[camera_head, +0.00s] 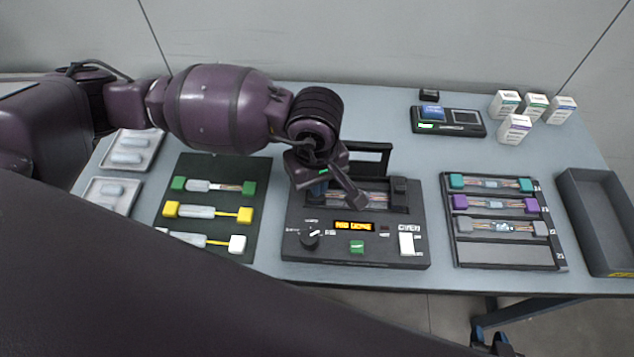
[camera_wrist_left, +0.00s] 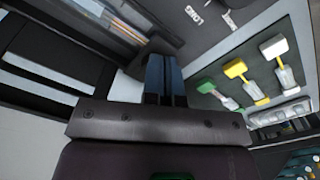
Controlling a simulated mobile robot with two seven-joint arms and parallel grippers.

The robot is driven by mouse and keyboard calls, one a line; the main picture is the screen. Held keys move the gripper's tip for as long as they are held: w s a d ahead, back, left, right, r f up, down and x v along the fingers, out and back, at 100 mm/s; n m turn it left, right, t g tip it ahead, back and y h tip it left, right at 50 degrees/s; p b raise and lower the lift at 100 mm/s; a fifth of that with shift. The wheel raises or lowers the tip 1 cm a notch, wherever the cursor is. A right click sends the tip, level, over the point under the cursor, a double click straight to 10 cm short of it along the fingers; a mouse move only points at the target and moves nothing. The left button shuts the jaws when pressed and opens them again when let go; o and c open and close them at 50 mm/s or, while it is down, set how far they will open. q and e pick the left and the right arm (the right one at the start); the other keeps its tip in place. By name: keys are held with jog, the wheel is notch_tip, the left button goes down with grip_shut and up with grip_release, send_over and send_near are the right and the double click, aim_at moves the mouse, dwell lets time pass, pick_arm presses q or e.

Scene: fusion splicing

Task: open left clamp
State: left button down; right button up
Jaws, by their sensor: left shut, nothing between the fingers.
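The dark fusion splicer (camera_head: 297,235) sits at the middle of the table with its lid (camera_head: 372,150) raised. A strip with coloured fibres lies in its recess. A dark block (camera_head: 398,188), apparently the right clamp, stands at the recess's right end. The left clamp is hidden behind my left gripper, so I cannot tell its position. My left gripper (camera_head: 317,188) is over the recess's left end, its blue fingers together and empty. They also show together in the left wrist view (camera_wrist_left: 165,80). My right gripper (camera_head: 490,343) seems partly visible below the table's front edge; its jaws are unclear.
A dark mat (camera_head: 210,165) with several coloured fibre holders lies left of the splicer. White trays (camera_head: 132,150) stand further left. A holder rack (camera_head: 505,255), an empty grey bin (camera_head: 600,225), small boxes (camera_head: 514,129) and a dark device (camera_head: 447,121) are on the right.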

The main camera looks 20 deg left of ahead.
pick_arm(q)
jog(key=shift+s+f, duration=0.15)
jog(key=shift+f, duration=0.3)
pick_arm(e)
jog(key=shift+w, duration=0.1)
pick_arm(q)
jog(key=shift+a+f, duration=0.1)
jog(key=shift+a, duration=0.05)
pick_arm(e)
jog(key=shift+d+f, duration=0.15)
jog(key=shift+f, duration=0.05)
pick_arm(q)
jog(key=shift+w, duration=0.25)
pick_arm(e)
jog(key=shift+s, duration=0.4)
pick_arm(q)
jog(key=shift+w+r, duration=0.1)
jog(key=shift+r, duration=0.2)
jog(key=shift+w+r, duration=0.35)
jog(key=shift+w+a+r, duration=0.1)
jog(key=shift+r, duration=0.25)
pick_arm(e)
jog(key=shift+w+r, duration=0.5)
jog(key=shift+w, duration=0.1)
pick_arm(q)
jog(key=shift+r+p, duration=0.3)
pick_arm(e)
jog(key=shift+r, duration=0.1)
